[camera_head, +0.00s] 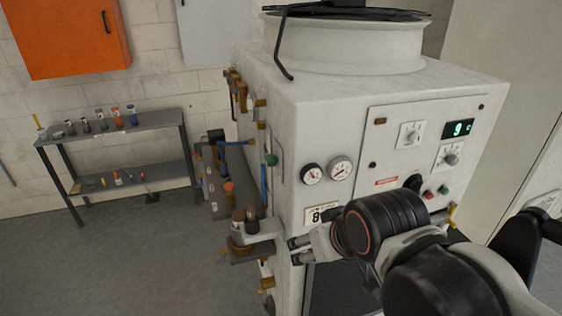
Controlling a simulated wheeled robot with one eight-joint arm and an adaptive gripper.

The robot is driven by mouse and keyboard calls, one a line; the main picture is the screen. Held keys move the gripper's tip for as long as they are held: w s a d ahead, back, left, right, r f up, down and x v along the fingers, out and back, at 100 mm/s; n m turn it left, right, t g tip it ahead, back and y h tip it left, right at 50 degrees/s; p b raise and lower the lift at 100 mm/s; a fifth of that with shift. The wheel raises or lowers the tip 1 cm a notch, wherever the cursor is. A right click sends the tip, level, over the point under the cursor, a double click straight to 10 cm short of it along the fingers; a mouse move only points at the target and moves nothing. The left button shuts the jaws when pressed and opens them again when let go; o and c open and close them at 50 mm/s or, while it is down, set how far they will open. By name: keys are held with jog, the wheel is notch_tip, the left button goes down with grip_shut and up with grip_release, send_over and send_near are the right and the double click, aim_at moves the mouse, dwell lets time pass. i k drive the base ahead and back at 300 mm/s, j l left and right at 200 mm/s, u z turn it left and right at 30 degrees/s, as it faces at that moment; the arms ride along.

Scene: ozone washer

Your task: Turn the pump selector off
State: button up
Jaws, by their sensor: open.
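The white washer machine's front panel (390,165) carries several controls. One rotary selector (411,134) on a white plate sits at the upper middle, and a second selector (451,158) on a white plate sits to its right, under a green display. A larger black knob (414,183) is lower down, partly hidden behind my arm. The labels are too small to read, so I cannot tell which is the pump selector. My gripper (296,250) is open and empty, pointing left, below and left of these controls, near the machine's front left corner.
Pipes and valves (240,190) line the left side. A shelf (115,132) with bottles stands behind open floor.

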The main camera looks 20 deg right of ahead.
aim_at(270, 160)
jog(key=j+u, duration=0.45)
jog(key=j, duration=0.9)
